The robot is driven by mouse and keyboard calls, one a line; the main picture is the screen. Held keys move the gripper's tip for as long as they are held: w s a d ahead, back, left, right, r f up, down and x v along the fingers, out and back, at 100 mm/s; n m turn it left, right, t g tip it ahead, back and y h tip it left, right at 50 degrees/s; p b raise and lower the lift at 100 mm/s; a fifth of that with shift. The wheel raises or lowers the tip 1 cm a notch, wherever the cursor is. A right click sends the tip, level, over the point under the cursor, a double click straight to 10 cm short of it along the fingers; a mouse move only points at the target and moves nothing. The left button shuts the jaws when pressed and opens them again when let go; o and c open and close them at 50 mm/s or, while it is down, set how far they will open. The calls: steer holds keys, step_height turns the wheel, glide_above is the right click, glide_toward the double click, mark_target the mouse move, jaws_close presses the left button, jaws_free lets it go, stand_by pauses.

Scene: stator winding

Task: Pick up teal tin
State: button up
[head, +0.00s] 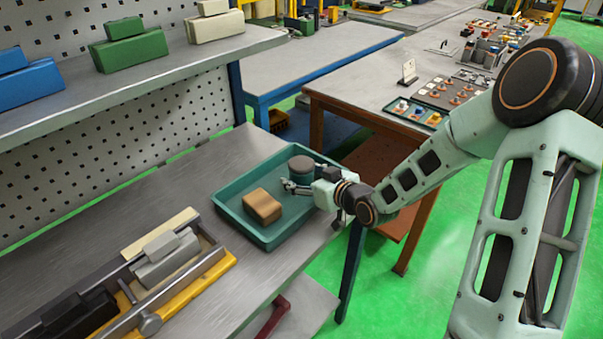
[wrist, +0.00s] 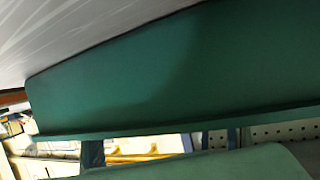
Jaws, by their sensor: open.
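A short round tin (head: 301,166), dark grey-teal with a brownish top, stands in the far part of a teal tray (head: 263,236) on the metal bench. My gripper (head: 290,187) is open, low over the tray, on the near side of the tin. The head view does not show clearly whether its fingers touch the tin. The wrist view is filled by a close dark teal surface (wrist: 130,80) with a straight rim, likely the tray wall. I cannot make out the tin or my fingertips there.
A brown block (head: 263,205) lies in the tray just left of my gripper. A yellow fixture with grey metal parts (head: 168,262) sits at the front left of the bench. A shelf with green blocks (head: 128,46) overhangs the back. Bare bench lies left of the tray.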

steer(key=c, duration=1.5)
steer(key=shift+c, duration=0.4)
steer(key=shift+r, duration=0.15)
